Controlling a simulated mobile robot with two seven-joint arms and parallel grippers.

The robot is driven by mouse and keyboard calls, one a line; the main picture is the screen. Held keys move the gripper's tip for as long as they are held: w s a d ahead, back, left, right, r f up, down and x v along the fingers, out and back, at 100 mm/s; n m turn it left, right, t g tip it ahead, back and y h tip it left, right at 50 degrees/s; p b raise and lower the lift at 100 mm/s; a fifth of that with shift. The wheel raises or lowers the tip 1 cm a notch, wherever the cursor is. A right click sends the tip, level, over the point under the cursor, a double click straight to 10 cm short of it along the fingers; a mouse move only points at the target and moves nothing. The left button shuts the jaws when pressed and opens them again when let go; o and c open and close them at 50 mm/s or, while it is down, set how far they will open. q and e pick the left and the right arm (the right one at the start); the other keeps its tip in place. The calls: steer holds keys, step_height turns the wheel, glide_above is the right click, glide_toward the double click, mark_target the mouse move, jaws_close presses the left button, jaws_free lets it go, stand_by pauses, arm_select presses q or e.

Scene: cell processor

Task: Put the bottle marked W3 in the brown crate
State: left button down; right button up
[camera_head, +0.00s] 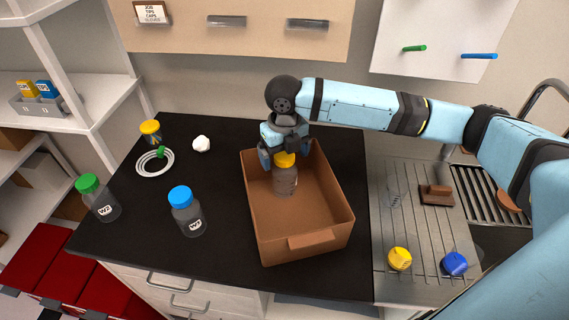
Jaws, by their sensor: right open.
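The brown crate (335,229) stands on the black counter. A clear bottle with a yellow cap (285,183) is upright inside the crate, towards its left side; no label on it can be read from here. My right gripper (284,158) is open, with its fingers around the yellow cap from above. A bottle with a blue cap (187,212) stands left of the crate, its label hard to read. A bottle with a green cap (98,198) stands at the far left; its label seems to read W2. My left gripper is not in view.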

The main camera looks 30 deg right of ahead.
step_height(320, 180, up, 8)
steer(key=shift+r, duration=0.15)
steer(key=shift+a, duration=0.1)
stand_by(0.5)
